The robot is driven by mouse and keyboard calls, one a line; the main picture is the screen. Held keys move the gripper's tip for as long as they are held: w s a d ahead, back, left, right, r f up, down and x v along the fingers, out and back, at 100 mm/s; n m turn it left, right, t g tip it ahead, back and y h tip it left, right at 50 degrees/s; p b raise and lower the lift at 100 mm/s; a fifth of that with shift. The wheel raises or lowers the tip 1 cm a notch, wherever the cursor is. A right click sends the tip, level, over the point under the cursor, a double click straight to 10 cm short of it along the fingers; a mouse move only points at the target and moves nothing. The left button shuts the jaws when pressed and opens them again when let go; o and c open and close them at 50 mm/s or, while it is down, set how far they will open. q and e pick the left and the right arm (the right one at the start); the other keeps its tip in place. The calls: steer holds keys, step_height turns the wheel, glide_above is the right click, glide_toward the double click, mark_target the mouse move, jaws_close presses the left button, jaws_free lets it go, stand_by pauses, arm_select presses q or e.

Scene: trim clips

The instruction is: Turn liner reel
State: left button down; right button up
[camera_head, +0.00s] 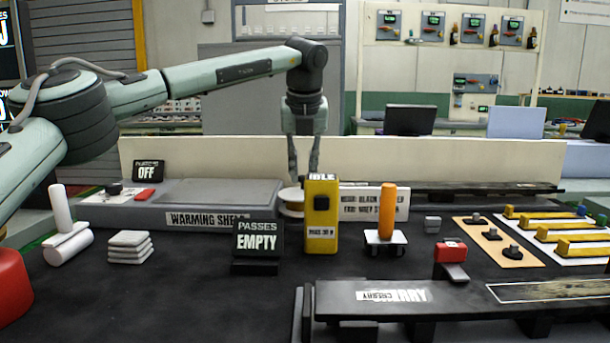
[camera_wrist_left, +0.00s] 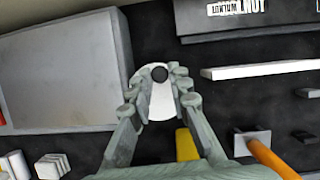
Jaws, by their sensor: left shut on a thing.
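The liner reel (camera_head: 290,196) is a pale round disc, partly hidden behind the yellow box (camera_head: 321,215) in the head view. In the left wrist view the reel (camera_wrist_left: 161,108) shows as a white disc with a dark round hub. My left gripper (camera_head: 303,178) reaches straight down from above onto the reel. In the left wrist view its fingers (camera_wrist_left: 158,92) lie on either side of the disc, shut on it. The yellow box hides part of the contact in the head view. My right gripper is not in view.
The grey warming shelf (camera_head: 220,192) lies left of the reel. A black "PASSES EMPTY" sign (camera_head: 257,242) stands in front. An orange upright cylinder (camera_head: 387,212) stands on a small white cart to the right. A dark bench (camera_head: 440,298) crosses the front right.

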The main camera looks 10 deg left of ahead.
arm_select(q)
steer(key=shift+a+n+y, duration=0.25)
steer(key=shift+n+y, duration=0.35)
steer(key=shift+n, duration=0.9)
steer(key=shift+g, duration=0.4)
steer(key=c, duration=1.4)
jaws_free()
steer(key=v, duration=1.2)
steer(key=shift+s, duration=0.1)
steer(key=shift+f, duration=0.1)
